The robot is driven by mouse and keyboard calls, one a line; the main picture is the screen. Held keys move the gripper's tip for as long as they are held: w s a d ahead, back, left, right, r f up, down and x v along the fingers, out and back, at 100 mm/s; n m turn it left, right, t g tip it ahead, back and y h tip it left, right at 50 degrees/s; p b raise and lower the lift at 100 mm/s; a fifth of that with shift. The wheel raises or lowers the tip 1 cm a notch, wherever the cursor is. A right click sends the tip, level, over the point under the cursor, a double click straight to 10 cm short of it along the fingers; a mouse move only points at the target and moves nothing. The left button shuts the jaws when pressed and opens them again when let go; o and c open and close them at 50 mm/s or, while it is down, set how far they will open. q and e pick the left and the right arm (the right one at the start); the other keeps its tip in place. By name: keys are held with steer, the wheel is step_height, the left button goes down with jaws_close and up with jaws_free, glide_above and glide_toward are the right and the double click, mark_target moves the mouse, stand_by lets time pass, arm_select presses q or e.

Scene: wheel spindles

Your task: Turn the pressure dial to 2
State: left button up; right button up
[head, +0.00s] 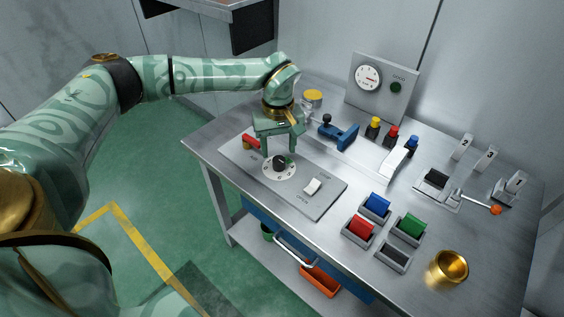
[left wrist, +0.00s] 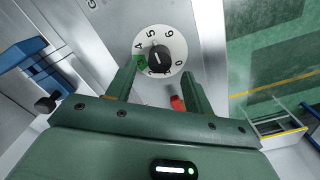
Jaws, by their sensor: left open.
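The pressure dial (head: 279,165) is a black knob on a round white numbered plate, set in a grey panel (head: 318,207) on the bench. In the left wrist view the knob (left wrist: 159,59) shows with 4, 5, 6 and 0 legible around it; the lower numbers are partly hidden. A green patch lies beside the 4. I cannot read the pointer setting surely. My left gripper (head: 279,150) points down over the dial, fingers apart on either side of the knob. In the left wrist view the fingers (left wrist: 158,72) do not visibly touch it. My right gripper is not in view.
A white switch (head: 312,186) and a red part (head: 251,142) sit on the panel. Behind stand a blue clamp-like tool (head: 339,134) and a gauge box (head: 381,88). Coloured blocks in trays (head: 377,206), a lever (head: 478,202) and a brass cup (head: 447,268) occupy the right.

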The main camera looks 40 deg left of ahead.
mark_target(279, 160)
arm_select(q)
step_height(279, 160, down, 5)
steer(key=shift+r+b, duration=0.2)
steer(key=shift+b, duration=0.5)
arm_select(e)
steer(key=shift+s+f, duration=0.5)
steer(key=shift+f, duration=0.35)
arm_select(q)
steer(key=c, duration=1)
steer(key=shift+o, duration=0.2)
steer(key=shift+r, duration=0.1)
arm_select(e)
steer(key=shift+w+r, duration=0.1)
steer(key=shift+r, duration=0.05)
